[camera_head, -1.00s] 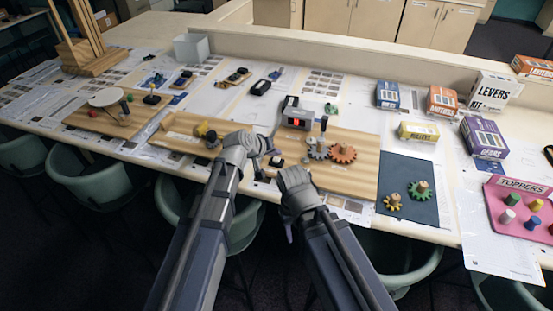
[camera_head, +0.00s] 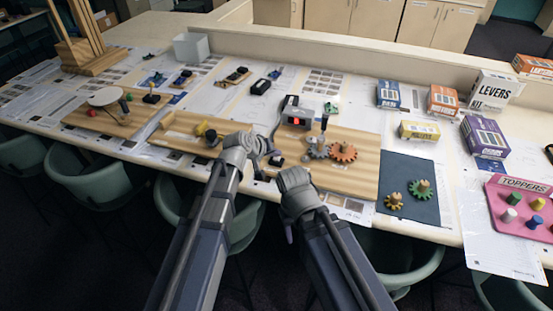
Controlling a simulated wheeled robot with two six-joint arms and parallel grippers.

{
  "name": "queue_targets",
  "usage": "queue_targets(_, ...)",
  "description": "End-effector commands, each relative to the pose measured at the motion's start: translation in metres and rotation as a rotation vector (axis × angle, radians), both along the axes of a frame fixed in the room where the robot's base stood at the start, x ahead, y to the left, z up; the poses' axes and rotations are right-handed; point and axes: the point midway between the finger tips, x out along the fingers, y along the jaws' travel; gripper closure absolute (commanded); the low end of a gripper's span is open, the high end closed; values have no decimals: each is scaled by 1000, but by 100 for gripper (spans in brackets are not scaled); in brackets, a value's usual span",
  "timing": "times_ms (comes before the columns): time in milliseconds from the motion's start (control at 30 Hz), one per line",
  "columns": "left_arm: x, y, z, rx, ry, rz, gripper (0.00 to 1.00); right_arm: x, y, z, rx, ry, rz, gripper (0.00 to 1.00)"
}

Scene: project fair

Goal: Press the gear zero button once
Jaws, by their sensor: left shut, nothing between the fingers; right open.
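The gear board (camera_head: 345,178) is a wooden panel at the middle of the table. It carries a grey gear (camera_head: 317,150), an orange gear (camera_head: 343,152), a display box (camera_head: 297,118) with a red readout, and a small black button (camera_head: 277,160) near its left end. The button appears to be the gear zero button; no label is readable. My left gripper (camera_head: 266,147) is shut and empty, just up and left of the button; contact cannot be told. My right gripper (camera_head: 284,184) is open and empty by the board's front edge, its fingers partly hidden by its own body.
A dark mat (camera_head: 408,170) with two loose gears lies to the right. Kit boxes (camera_head: 484,138) and a pink toppers tray (camera_head: 522,190) stand farther right. Green chairs line the front edge.

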Motion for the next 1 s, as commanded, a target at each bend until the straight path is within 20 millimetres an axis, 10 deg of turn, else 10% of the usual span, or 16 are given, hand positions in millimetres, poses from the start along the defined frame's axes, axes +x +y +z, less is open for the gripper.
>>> queue_targets(1000,0,0,-8,0,0,0,100,0,0,-8,0,0,0,50)
